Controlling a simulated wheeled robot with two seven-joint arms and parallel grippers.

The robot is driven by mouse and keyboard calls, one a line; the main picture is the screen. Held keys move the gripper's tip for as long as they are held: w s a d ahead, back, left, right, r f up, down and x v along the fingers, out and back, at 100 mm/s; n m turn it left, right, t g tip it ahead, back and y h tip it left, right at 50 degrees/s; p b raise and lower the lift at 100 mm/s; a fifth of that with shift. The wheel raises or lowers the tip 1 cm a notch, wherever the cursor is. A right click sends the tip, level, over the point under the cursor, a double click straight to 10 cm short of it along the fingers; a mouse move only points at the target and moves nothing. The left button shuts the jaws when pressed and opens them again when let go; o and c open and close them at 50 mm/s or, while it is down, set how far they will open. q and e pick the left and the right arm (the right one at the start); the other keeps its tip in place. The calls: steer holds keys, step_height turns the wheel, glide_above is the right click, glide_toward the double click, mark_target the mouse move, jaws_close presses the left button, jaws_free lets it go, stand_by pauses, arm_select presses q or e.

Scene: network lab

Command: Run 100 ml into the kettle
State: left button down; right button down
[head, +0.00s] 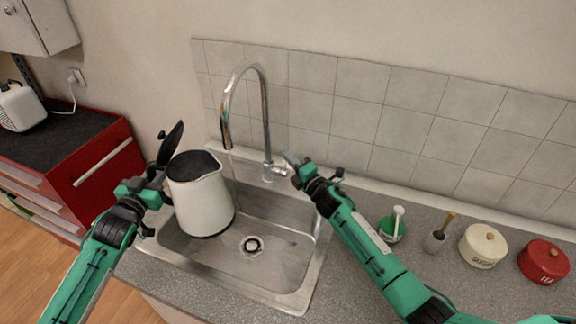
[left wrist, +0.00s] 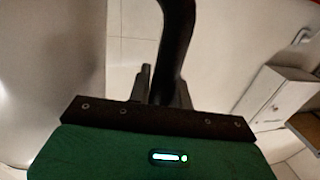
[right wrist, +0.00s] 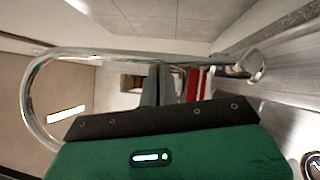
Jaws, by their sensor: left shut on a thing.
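The white kettle (head: 200,200) hangs upright over the left part of the sink, its black lid (head: 171,143) swung open. My left gripper (head: 152,190) is shut on its black handle, which shows between the fingers in the left wrist view (left wrist: 176,45). The chrome tap (head: 265,110) arches above the sink, its spout end just right of the kettle's mouth. A faint thin stream (head: 235,180) seems to fall beside the kettle, not clearly into it. My right gripper (head: 296,168) is shut, close to the tap's side lever (head: 279,170); contact cannot be told.
The steel sink (head: 285,275) has a drain (head: 252,246) in its floor. On the right counter stand a green pot with a white brush (head: 392,232), a small cup with a wooden handle (head: 434,242), a cream jar (head: 482,250) and a red jar (head: 543,264). A red cabinet (head: 105,160) stands left.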

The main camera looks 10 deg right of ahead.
steer(key=shift+w+d+r, duration=0.25)
steer(key=shift+w+r, duration=0.1)
steer(key=shift+w, duration=0.2)
steer(key=shift+r, duration=0.15)
